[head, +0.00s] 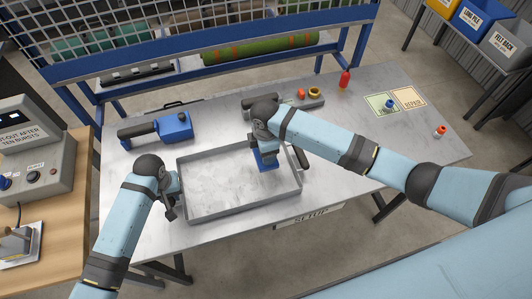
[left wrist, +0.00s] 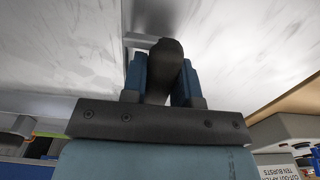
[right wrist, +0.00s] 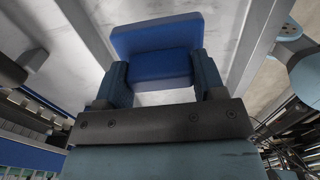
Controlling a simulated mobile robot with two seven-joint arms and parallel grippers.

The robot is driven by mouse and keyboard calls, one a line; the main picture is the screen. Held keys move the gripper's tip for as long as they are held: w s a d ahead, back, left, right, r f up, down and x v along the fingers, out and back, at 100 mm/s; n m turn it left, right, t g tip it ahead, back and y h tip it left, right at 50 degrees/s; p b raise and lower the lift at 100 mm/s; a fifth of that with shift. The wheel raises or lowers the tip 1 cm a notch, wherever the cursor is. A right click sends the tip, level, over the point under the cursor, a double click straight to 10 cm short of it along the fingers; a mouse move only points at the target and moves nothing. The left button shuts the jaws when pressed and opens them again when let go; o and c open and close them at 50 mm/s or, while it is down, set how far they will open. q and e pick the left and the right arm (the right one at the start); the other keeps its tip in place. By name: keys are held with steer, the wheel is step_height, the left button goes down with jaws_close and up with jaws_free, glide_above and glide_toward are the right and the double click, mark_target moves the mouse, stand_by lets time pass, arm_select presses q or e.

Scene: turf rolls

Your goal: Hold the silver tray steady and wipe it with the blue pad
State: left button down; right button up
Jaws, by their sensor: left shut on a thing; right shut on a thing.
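The silver tray (head: 214,177) is a shallow rectangular metal pan lying flat on the grey metal table. A dark handle (head: 300,157) shows at its right end. My left gripper (head: 172,197) is at the left end, shut on the tray's other dark handle (left wrist: 164,72), which shows between its fingers in the left wrist view. My right gripper (head: 265,143) is over the tray's right half, shut on the blue pad (head: 266,163). The pad's blue block (right wrist: 155,38) also fills the right wrist view's middle. It is low inside the tray; contact with its floor is hard to tell.
A blue and black power tool (head: 172,127) lies behind the tray. A red bottle (head: 344,79), small ring-like parts (head: 314,91) and two labelled cards (head: 408,98) are farther back and right. A green roll (head: 260,48) rests on the blue rack.

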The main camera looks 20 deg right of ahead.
steer(key=shift+r, duration=1.55)
arm_select(q)
steer(key=c, duration=0.8)
jaws_free()
steer(key=shift+f, duration=0.1)
step_height(320, 180, up, 12)
